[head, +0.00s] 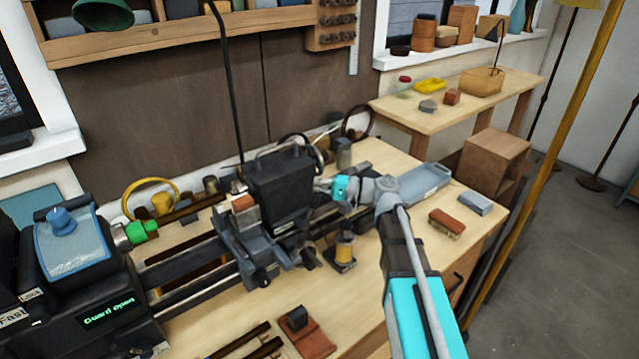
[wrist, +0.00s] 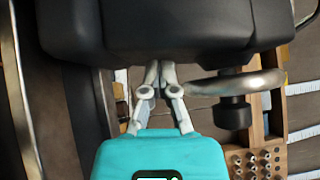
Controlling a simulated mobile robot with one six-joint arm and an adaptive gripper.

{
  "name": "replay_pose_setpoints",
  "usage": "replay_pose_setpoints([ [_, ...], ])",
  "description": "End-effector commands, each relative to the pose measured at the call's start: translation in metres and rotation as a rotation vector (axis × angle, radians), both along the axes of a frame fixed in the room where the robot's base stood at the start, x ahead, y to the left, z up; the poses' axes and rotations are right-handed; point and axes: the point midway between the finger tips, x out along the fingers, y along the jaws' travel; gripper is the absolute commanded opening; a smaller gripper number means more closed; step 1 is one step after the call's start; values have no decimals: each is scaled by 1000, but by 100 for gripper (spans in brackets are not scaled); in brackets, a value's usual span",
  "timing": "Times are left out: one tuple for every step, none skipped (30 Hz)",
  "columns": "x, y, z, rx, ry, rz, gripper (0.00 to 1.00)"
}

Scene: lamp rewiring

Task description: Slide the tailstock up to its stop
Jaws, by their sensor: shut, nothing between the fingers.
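The tailstock (head: 283,187) looks to be the tall dark block with a grey handle on top, standing on the lathe's rails (head: 190,272) right of the carriage (head: 243,240). My gripper (head: 322,186) is at the block's right side, fingers shut and empty. In the wrist view a dark body (wrist: 150,30), probably the same block, fills the top. My gripper's closed fingertips (wrist: 158,72) are at its edge; I cannot tell whether they touch. A grey curved handle (wrist: 240,83) shows right of the fingers. The stop cannot be made out.
The headstock (head: 70,245) with a green chuck (head: 140,231) is at the left; its display reads "Guard Open". A small brass-coloured jar (head: 345,250) stands below my gripper. A brush (head: 446,223), grey block (head: 475,203) and grey tray (head: 424,183) lie at the bench's right.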

Motion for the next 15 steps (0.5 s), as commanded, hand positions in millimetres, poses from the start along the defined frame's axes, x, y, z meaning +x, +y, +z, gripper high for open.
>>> replay_pose_setpoints([
  [-2, 1, -1, -1, 0, 8, 0],
  [-1, 0, -1, -1, 0, 7, 0],
  [-1, -1, -1, -1, 0, 7, 0],
  [0, -2, -1, -2, 0, 6, 0],
  [1, -4, -2, -2, 0, 6, 0],
  [3, -6, -2, -2, 0, 6, 0],
  [4, -8, -2, -1, 0, 5, 0],
  [5, -10, -3, -1, 0, 5, 0],
  [8, -14, -3, 0, 0, 4, 0],
  [10, -17, -4, 0, 0, 3, 0],
  [12, -20, -4, 0, 1, 2, 0],
  [14, -24, -5, 1, 1, 2, 0],
  [16, -28, -5, 1, 1, 2, 0],
  [19, -32, -6, 1, 1, 2, 0],
  [19, -37, -6, 2, 1, 1, 0],
])
